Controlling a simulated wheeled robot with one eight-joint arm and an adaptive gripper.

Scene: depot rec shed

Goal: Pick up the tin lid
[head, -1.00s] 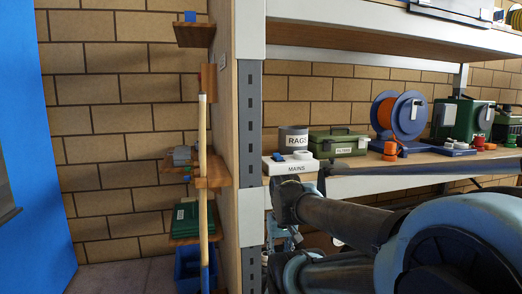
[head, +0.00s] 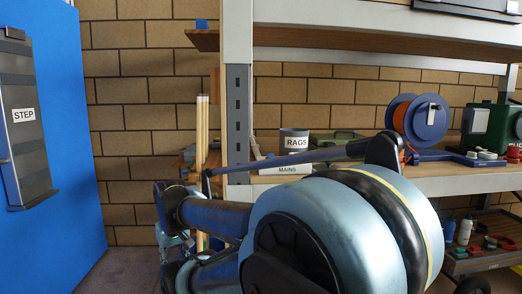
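I cannot make out a tin lid for certain. A grey tin labelled RAGS (head: 294,139) stands on the shelf behind my arm, near the metal post. My arm crosses the middle and lower part of the head view and hides part of the shelf. What looks like the end of my arm, with my gripper (head: 173,240), shows small and partly hidden at the lower left of the arm. It is clear of the shelf top. I cannot see its fingers well enough to tell whether they are open or shut.
A white MAINS box (head: 287,170), a green case (head: 338,140), a blue cable reel (head: 421,119) and a green box (head: 486,127) are on the wooden shelf (head: 462,184). A metal post (head: 238,110) stands left of them. A blue panel (head: 60,130) holds a STEP (head: 27,120).

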